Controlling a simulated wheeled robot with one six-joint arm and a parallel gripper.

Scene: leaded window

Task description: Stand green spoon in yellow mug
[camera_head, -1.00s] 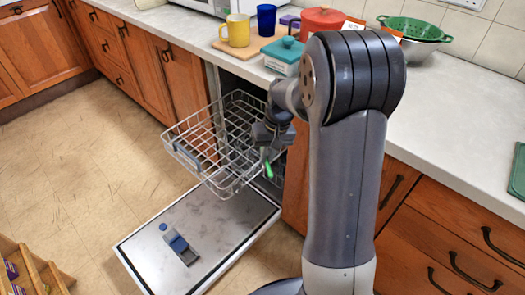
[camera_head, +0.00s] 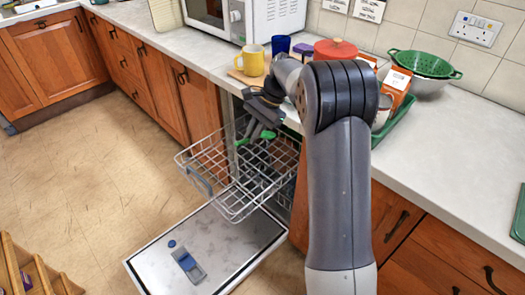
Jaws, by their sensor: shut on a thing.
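The yellow mug (camera_head: 251,60) stands upright on a wooden board (camera_head: 237,76) on the counter, beside a blue cup. My gripper (camera_head: 257,128) is below and in front of the mug, over the dishwasher rack, apart from the mug. It is shut on the green spoon (camera_head: 243,141). Green shows on both sides of the dark fingers, so the spoon looks tilted. Its middle is hidden by the gripper.
The pulled-out wire rack (camera_head: 205,160) is under my gripper, above the open dishwasher door (camera_head: 160,258). The blue cup (camera_head: 281,44), purple box (camera_head: 303,49), red pot (camera_head: 336,49) and microwave (camera_head: 268,20) stand near the mug. A green colander (camera_head: 420,66) is further right.

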